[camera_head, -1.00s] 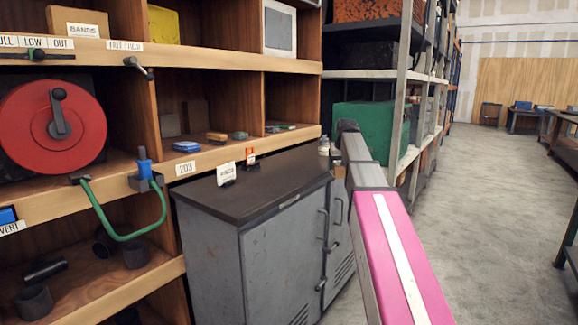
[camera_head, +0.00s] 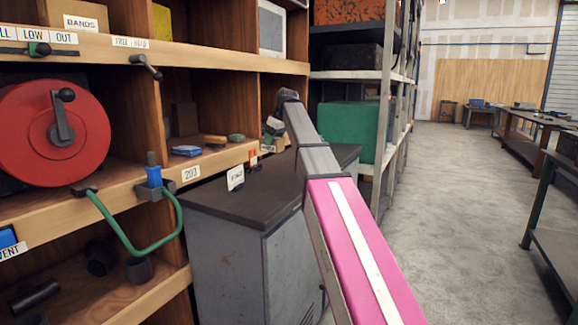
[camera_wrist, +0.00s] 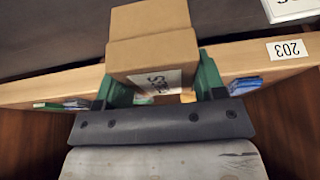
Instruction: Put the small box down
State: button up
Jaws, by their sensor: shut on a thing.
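In the wrist view, a small brown cardboard box (camera_wrist: 152,48) with a partly hidden white label sits between the green fingers of my gripper (camera_wrist: 157,78). The gripper is shut on it. The box appears in front of the wooden shelf edge (camera_wrist: 240,62); I cannot tell whether it touches anything. In the head view, my gripper (camera_head: 274,126) is small and partly hidden at the end of my arm, near the shelf edge above the back of the grey cabinet (camera_head: 250,202). The box is hard to make out there.
The shelf bay holds a blue item (camera_head: 186,151). A white card (camera_head: 235,178) stands on the cabinet. A red wheel (camera_head: 50,132) and green handle (camera_head: 140,240) are at left. A green crate (camera_head: 348,131) sits on the rack.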

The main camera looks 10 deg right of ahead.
jog(key=shift+a+r, duration=0.15)
jog(key=shift+a, duration=0.1)
jog(key=w+d+f, duration=0.1)
jog(key=d+f, duration=0.1)
jog(key=d, duration=0.1)
jog(key=w+d+f, duration=0.1)
jog(key=d+f, duration=0.1)
jog(key=d, duration=0.2)
jog(key=w+d+f, duration=0.1)
jog(key=d+f, duration=0.1)
jog(key=d, duration=0.1)
jog(key=shift+w+d+f, duration=0.2)
jog(key=shift+d+f, duration=0.1)
jog(key=shift+f, duration=0.1)
jog(key=shift+d+f, duration=0.1)
jog(key=shift+f, duration=1.95)
jog(key=shift+f, duration=0.1)
jog(key=o, duration=1.1)
jog(key=v, duration=1.2)
jog(key=shift+w, duration=0.1)
